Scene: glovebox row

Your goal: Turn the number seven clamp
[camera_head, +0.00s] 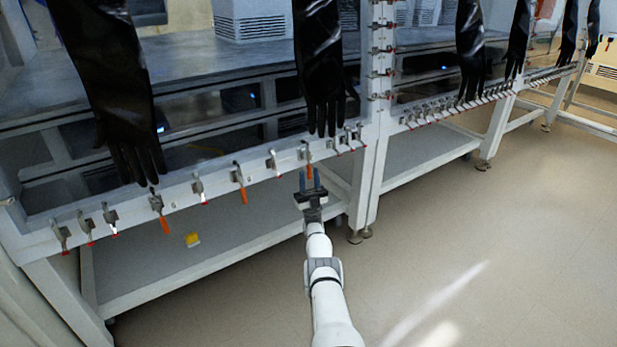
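A row of metal toggle clamps runs along the white lower rail (180,192) of the glovebox. No numbers are readable, so I cannot tell which clamp is number seven. My gripper (309,180) is open, with its two blue-grey fingers pointing up at the rail. The clamp in front of it (307,153) has an orange handle hanging down; its tip appears between or just behind the fingertips. Contact cannot be told. Two more clamps to the left, one nearer (240,182) and one farther (159,211), also have orange handles hanging down. Another clamp (274,163) stands just left of my gripper, without a hanging orange handle.
Black gloves hang over the rail, one (321,70) just above my gripper and one (105,80) at left. A white upright post (374,130) stands to the right. The floor (480,250) at right is clear.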

